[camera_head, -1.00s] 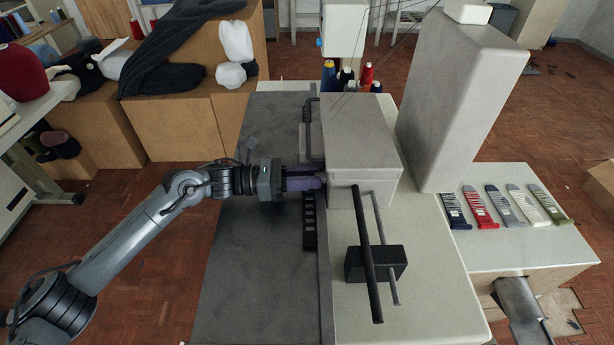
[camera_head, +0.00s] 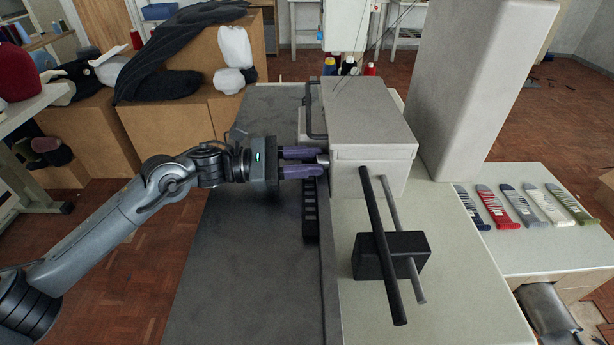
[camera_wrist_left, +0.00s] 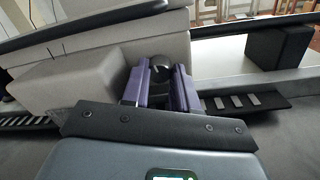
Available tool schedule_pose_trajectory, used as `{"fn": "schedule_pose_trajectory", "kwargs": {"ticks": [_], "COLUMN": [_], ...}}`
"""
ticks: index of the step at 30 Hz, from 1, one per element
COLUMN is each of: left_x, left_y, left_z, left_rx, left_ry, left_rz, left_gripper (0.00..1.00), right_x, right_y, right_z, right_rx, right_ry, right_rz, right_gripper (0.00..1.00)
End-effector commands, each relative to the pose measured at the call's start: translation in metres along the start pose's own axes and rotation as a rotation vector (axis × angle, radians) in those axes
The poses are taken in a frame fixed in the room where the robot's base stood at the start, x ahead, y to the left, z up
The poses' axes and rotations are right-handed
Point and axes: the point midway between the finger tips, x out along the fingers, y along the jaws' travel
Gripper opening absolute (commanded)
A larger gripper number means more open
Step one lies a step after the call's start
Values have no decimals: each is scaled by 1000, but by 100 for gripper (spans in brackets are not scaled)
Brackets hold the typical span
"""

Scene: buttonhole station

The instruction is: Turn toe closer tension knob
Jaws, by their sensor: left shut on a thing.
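The tension knob (camera_head: 323,159) is a small grey, round piece on the left side of the pale machine head (camera_head: 372,128). It shows as a dark round knob (camera_wrist_left: 160,68) in the left wrist view. My left gripper (camera_head: 321,163) reaches in from the left, its two purple fingers on either side of the knob and shut on it. In the left wrist view my left gripper (camera_wrist_left: 161,72) has the knob between its fingertips. The fingers partly hide the knob. My right gripper is not in view.
Two slanted rods (camera_head: 384,240) and a black block (camera_head: 368,262) stand on the machine's pale top. A black slotted strip (camera_head: 310,211) lies below the gripper. A tall pale column (camera_head: 478,80) rises behind. Several folded socks (camera_head: 519,206) lie at the right.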

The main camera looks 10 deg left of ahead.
Motion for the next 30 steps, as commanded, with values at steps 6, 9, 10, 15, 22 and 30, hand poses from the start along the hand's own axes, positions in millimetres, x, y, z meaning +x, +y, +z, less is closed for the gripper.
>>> {"fn": "schedule_pose_trajectory", "kwargs": {"ticks": [6, 9, 10, 15, 22, 30], "left_x": [0, 0, 0, 0, 0, 0], "left_y": [-1, -1, -1, 0, 0, 0], "left_z": [-3, -3, -3, -1, 0, 0], "left_rx": [123, 160, 168, 199, 206, 205], "left_ry": [-3, -5, -5, -7, -7, -7], "left_rz": [-1, -1, -1, -1, -1, -1], "left_gripper": [0, 0, 0, 0, 0, 39], "right_x": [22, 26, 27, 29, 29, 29], "right_y": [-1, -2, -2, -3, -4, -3], "right_z": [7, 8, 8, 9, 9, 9], "right_rx": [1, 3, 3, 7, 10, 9], "right_ry": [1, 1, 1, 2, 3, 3], "right_rz": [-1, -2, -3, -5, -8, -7], "right_gripper": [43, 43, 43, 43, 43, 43]}}
